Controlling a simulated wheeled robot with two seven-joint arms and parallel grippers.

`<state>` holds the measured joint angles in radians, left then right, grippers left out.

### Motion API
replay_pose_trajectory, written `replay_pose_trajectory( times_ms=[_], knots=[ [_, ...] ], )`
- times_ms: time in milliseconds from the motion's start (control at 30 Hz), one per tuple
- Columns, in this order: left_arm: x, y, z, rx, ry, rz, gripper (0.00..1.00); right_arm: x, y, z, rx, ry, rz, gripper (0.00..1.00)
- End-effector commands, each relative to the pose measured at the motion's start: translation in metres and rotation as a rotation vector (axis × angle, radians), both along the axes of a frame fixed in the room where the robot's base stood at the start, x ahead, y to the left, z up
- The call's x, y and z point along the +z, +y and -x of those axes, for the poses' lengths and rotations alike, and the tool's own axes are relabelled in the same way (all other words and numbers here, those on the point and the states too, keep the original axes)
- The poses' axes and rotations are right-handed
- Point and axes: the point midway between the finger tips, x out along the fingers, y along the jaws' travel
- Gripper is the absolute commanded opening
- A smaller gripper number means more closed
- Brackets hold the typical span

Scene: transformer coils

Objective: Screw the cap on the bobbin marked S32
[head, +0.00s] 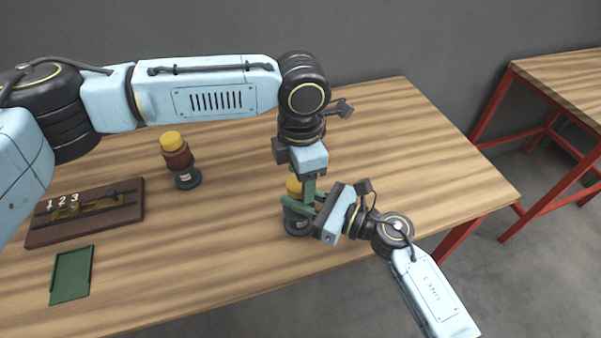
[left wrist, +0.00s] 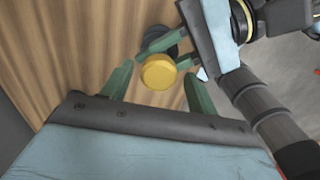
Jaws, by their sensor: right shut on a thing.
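A bobbin with a dark round base (head: 297,224) stands near the front middle of the table, mostly hidden by my grippers. Its yellow cap (head: 293,187) sits at the top; how tightly it is seated I cannot tell. No S32 mark is readable. My right gripper (head: 298,205) is shut on this bobbin from the right side. My left gripper (head: 308,195) points down over it; in the left wrist view its fingers are apart on either side of the yellow cap (left wrist: 160,73), with gaps. A second bobbin (head: 178,160), dark red with a yellow cap, stands upright farther left; its label is unreadable.
A dark wooden board (head: 130,212) with numbers 1, 2, 3 and a brass piece lies at the left. A green tray (head: 70,275) lies in front of it. The right part of the table is clear. Another red-legged table (head: 560,80) stands at the far right.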

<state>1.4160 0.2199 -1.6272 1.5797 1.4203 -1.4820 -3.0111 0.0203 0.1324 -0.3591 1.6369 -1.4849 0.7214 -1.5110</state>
Motion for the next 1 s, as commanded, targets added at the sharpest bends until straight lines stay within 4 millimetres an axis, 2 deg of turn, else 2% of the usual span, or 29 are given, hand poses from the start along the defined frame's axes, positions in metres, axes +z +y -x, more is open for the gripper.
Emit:
replay_pose_trajectory(
  times_ms=[333, 700, 933, 1000],
  knots=[
    [0.002, 0.0, 0.0, 0.001, 0.0, -0.001, 0.62, 0.0, 0.0, 0.0, 0.0, 0.001, 0.0, 0.0],
    [0.043, 0.001, 0.0, 0.002, -0.001, -0.001, 0.62, 0.0, 0.0, 0.0, 0.001, 0.001, 0.0, 0.0],
    [0.045, 0.001, 0.0, 0.002, 0.001, -0.002, 0.62, 0.0, 0.0, 0.0, 0.001, 0.001, 0.0, 0.0],
    [0.044, 0.001, 0.0, 0.004, 0.001, -0.002, 0.59, 0.0, 0.0, 0.0, 0.001, 0.001, 0.0, 0.0]
  ],
)
